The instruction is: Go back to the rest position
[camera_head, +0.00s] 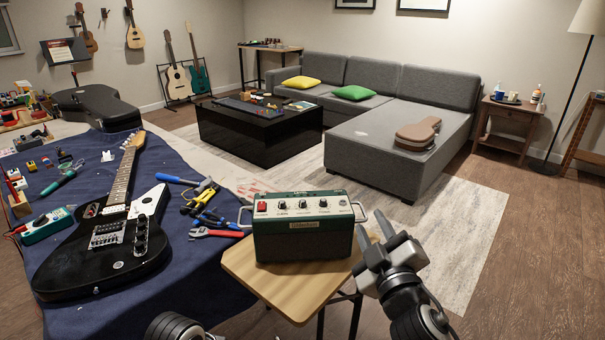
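My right gripper (374,232) is at the lower middle right, just right of the small green amplifier (306,228). Its two dark fingers point up and away from me, with a gap between them and nothing held. I cannot tell whether the nearer finger touches the amplifier's side. The amplifier stands upright on a small wooden stand (290,295). A rounded dark part of my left arm shows at the bottom edge, but my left gripper is out of view.
A black electric guitar (95,255) lies on the blue-covered workbench (180,295) at left. Pliers and screwdrivers (205,205) lie between it and the amplifier. A grey sofa (385,145) and black coffee table (255,135) stand behind. The floor at right (540,250) is clear.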

